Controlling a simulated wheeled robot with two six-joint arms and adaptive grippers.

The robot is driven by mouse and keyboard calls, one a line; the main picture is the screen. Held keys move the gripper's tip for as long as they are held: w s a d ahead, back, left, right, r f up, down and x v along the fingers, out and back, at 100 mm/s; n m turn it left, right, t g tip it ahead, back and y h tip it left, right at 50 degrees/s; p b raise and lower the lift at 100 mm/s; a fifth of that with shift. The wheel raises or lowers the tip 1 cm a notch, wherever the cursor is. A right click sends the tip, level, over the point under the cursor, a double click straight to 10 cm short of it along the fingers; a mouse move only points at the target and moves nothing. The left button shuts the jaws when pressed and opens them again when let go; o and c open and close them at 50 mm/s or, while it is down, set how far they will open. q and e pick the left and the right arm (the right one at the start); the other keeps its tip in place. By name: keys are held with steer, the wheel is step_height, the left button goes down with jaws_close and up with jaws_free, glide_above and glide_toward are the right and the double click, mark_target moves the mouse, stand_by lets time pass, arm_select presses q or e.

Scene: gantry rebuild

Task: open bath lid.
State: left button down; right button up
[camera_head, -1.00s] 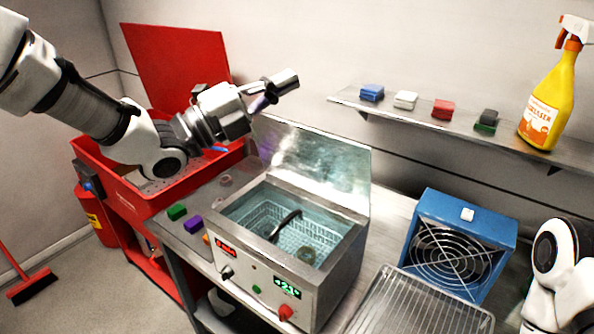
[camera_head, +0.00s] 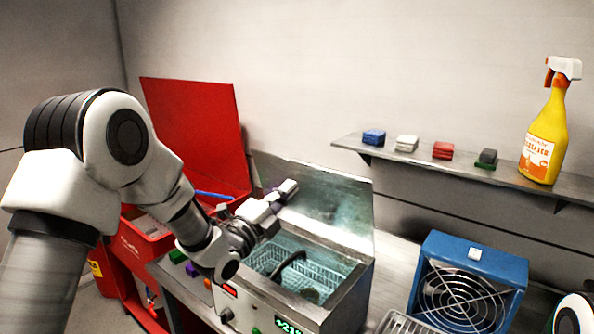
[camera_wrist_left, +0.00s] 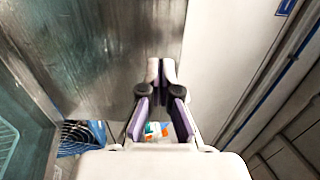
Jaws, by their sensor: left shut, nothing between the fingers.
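The bath (camera_head: 340,300) is a steel box with a wire basket (camera_head: 300,270) and a dark curved handle inside. Its lid (camera_head: 330,210) is a metal sheet standing up at the back edge, so the bath is open on top. My left gripper (camera_head: 284,192) is in front of the lid's left part, above the bath's back left corner. In the left wrist view the gripper's fingertips (camera_wrist_left: 162,72) are together and hold nothing, with the lid's metal sheet (camera_wrist_left: 110,50) beside them. I cannot tell whether they touch it. My right gripper is out of view.
A red parts washer (camera_head: 195,120) with a raised lid stands at the left. A blue fan unit (camera_head: 470,255) stands right of the bath. A wall shelf (camera_head: 400,158) holds several coloured blocks and a yellow spray bottle (camera_head: 545,140).

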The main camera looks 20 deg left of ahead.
mark_target(304, 175)
arm_select(q)
steer(key=p+x, duration=0.1)
steer(key=x, duration=0.2)
steer(key=shift+w+r+p, duration=0.15)
steer(key=shift+w+p, duration=0.15)
steer(key=shift+w, duration=0.1)
steer(key=shift+d, duration=0.1)
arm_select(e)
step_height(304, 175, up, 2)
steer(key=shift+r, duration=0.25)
arm_select(q)
steer(key=shift+w, duration=0.2)
steer(key=w, duration=0.1)
steer(key=b, duration=0.1)
steer(key=w+d+g, duration=0.1)
steer(key=shift+w+r+b, duration=0.3)
steer(key=shift+w, duration=0.05)
steer(key=shift+w+d+r, duration=0.15)
steer(key=shift+w+r, duration=0.05)
steer(key=shift+r, duration=0.05)
steer(key=shift+w, duration=0.2)
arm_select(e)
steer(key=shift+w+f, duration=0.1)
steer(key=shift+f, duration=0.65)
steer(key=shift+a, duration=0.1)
